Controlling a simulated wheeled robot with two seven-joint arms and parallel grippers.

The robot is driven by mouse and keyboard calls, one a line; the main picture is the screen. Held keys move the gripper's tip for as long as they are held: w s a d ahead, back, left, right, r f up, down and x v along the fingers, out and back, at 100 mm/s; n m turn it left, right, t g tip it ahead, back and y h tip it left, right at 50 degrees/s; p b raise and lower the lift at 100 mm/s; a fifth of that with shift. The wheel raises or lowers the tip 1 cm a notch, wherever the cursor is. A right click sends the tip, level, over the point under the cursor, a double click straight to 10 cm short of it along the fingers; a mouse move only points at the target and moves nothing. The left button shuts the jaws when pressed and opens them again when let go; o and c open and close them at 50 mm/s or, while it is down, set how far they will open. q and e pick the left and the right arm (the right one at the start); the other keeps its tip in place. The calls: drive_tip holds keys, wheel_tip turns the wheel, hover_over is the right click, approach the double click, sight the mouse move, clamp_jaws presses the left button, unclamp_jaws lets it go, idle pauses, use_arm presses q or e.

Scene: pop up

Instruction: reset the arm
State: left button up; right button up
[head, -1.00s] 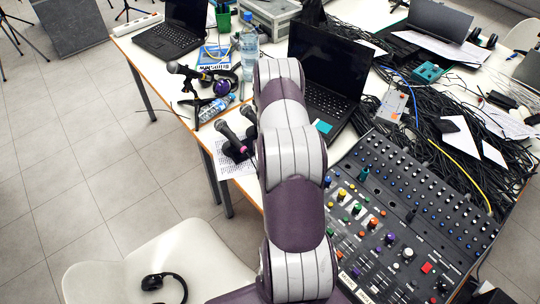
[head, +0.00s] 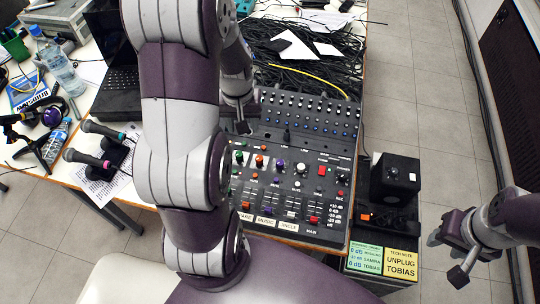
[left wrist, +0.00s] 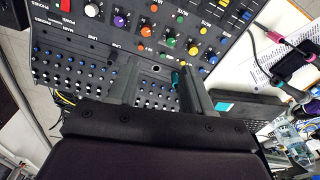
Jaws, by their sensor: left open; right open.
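My left arm crosses the head view from the bottom to the top, and its wrist folds back down behind it. My left gripper (head: 240,125) is partly hidden by the arm and hangs over the back left part of the mixing console (head: 270,165). In the left wrist view its two fingers (left wrist: 160,85) are apart with nothing between them, and the console (left wrist: 140,30) lies beyond. I cannot tell its exact height above the knobs. My right gripper (head: 448,254) is open and empty at the right, over the floor and away from the table.
A black laptop (head: 112,95) and two microphones (head: 90,158) lie left of my arm, with a water bottle (head: 65,70) behind. Tangled black cables (head: 310,65) fill the table behind the console. A black box (head: 395,177) stands right of the table. Floor is clear farther right.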

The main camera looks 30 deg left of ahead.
use_arm(q)
drive_tip(key=s+d+r+m, duration=0.1)
drive_tip(key=s+d+m, duration=0.2)
drive_tip(key=d, duration=0.4)
drive_tip(key=s+d+r+m, duration=0.1)
drive_tip(key=s+d+m, duration=0.2)
drive_tip(key=d, duration=0.4)
drive_tip(key=shift+s+r+t, duration=0.15)
drive_tip(key=shift+r+t, duration=0.15)
drive_tip(key=shift+r, duration=0.05)
